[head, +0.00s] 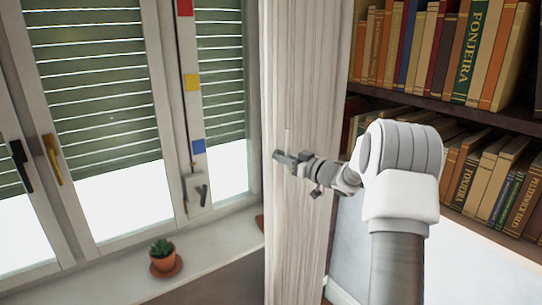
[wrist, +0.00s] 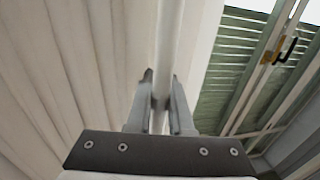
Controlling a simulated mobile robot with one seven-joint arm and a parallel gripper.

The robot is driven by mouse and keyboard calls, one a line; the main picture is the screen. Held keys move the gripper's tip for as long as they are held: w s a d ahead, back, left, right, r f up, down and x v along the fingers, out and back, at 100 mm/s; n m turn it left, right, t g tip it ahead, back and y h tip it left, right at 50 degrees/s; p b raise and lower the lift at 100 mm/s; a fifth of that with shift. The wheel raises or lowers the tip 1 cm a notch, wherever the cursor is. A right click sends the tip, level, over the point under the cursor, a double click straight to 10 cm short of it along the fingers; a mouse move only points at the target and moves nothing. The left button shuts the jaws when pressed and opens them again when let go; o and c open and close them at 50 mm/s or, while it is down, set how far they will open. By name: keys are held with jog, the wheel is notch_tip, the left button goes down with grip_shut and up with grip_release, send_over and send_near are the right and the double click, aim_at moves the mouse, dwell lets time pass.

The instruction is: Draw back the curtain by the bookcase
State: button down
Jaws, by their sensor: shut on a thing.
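The pale curtain (head: 310,90) hangs in vertical folds between the window and the bookcase (head: 440,102) in the head view. My gripper (head: 277,156) is at the curtain's left edge, about halfway down the picture. In the wrist view my gripper (wrist: 161,85) has a narrow vertical fold of the curtain (wrist: 168,45) between its two fingers and is shut on it. More curtain folds fill the left of the wrist view. The exact contact at the fingertips is small in the head view.
The window (head: 95,110) with lowered green blinds is on the left. A small potted cactus (head: 163,255) stands on the windowsill (head: 215,240). Books fill the bookcase shelves at right, behind my arm. A strip with coloured squares (head: 192,82) hangs on the window frame.

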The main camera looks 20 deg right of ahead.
jog(key=shift+r, duration=0.1)
jog(key=c, duration=0.8)
grip_release()
jog(key=b+v, duration=0.2)
jog(key=v, duration=1.5)
jog(key=shift+d+b, duration=0.15)
jog(key=shift+b, duration=0.2)
jog(key=shift+s, duration=0.1)
